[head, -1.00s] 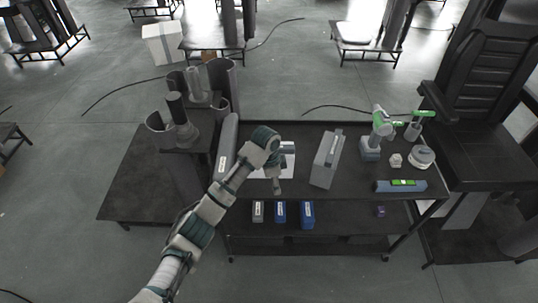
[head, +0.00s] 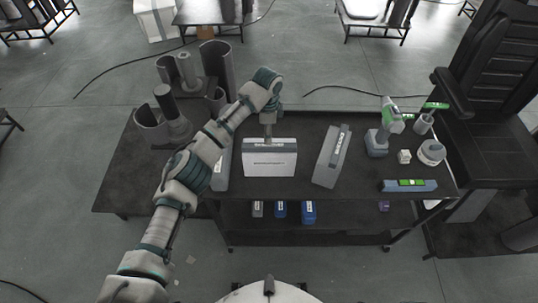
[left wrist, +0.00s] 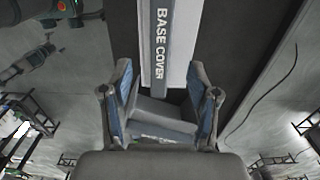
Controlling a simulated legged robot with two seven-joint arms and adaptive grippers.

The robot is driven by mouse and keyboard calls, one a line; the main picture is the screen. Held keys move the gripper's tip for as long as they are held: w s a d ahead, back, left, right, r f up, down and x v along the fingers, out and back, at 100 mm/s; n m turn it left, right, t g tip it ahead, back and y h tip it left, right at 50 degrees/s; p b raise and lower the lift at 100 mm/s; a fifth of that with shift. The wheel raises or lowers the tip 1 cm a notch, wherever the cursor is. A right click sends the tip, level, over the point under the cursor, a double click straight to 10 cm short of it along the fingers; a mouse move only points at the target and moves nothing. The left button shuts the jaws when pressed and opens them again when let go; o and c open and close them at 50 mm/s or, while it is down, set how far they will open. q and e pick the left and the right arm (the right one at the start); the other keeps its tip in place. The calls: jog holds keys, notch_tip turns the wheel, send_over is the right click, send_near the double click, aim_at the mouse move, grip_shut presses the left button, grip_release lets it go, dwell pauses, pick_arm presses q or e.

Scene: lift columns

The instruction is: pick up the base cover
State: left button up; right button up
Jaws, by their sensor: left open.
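The base cover (head: 269,165) is a white box-like case with a grey top strip, standing at the left-middle of the dark table. Its strip reads BASE COVER in the left wrist view (left wrist: 162,45). My left gripper (head: 268,139) points down at the top edge of the cover in the head view. In the left wrist view its two blue-padded fingers (left wrist: 163,103) are apart, with the labelled strip just beyond them. A grey part shows between the fingers; I cannot tell whether they touch it. My right gripper is not in view.
A grey case (head: 331,158) stands to the right of the cover. A green and grey drill (head: 384,128), a round container (head: 431,152) and a blue-green level (head: 409,185) are farther right. Grey cylinders (head: 216,68) stand on the left. Small blue boxes (head: 308,212) sit on the lower shelf.

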aim_at(270, 146)
pick_arm(q)
jog(key=f, duration=0.3)
jog(key=shift+w+d+f, duration=0.1)
jog(key=shift+d+f, duration=0.05)
jog(key=shift+d, duration=0.05)
jog(key=shift+f, duration=0.3)
notch_tip(270, 146, down, 4)
jog(key=shift+d+r+p, duration=0.1)
jog(key=shift+p, duration=0.2)
jog(key=shift+f, duration=0.45)
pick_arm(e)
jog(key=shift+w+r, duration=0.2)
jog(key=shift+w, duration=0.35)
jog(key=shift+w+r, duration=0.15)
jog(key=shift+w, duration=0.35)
pick_arm(q)
grip_shut()
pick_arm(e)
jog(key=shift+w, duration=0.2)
